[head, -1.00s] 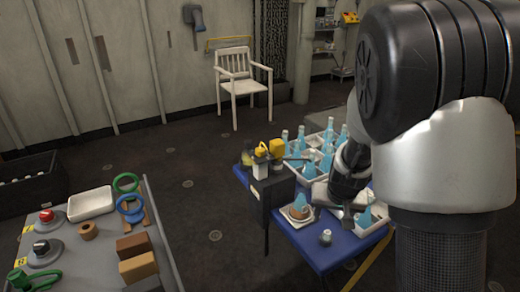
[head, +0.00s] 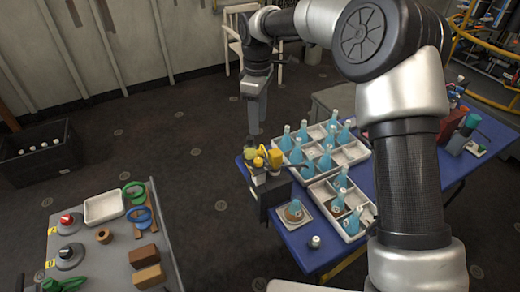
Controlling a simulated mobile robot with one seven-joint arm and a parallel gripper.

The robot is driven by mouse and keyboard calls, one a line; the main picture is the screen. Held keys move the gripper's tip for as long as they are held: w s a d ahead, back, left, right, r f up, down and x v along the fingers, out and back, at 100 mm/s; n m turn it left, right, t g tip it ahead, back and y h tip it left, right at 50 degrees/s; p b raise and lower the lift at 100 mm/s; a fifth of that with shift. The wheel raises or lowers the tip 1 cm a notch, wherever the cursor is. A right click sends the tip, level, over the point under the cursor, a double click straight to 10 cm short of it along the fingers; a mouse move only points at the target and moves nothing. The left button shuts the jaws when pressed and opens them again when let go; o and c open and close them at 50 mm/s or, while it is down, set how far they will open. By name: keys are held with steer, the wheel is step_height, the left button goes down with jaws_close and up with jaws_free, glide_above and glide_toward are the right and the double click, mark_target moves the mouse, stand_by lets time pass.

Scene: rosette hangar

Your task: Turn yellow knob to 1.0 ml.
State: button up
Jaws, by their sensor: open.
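The markings on the knob are too small to read. My gripper (head: 253,130) points down, above and slightly left of the dispenser. It is open, with nothing seen between its fingers. It appears apart from the knob, though the exact gap is hard to tell.
The blue table (head: 303,250) holds white crates (head: 352,157) with several blue flasks, right of the dispenser. A flask stands on a small tray (head: 296,223) in front. A grey bench (head: 120,255) with red and black knobs stands at left. Dark floor lies between them.

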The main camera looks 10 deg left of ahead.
mark_target(258, 160)
step_height(258, 160, down, 16)
steer(key=shift+r+p, duration=0.25)
steer(key=shift+p, duration=0.1)
steer(key=c, duration=1)
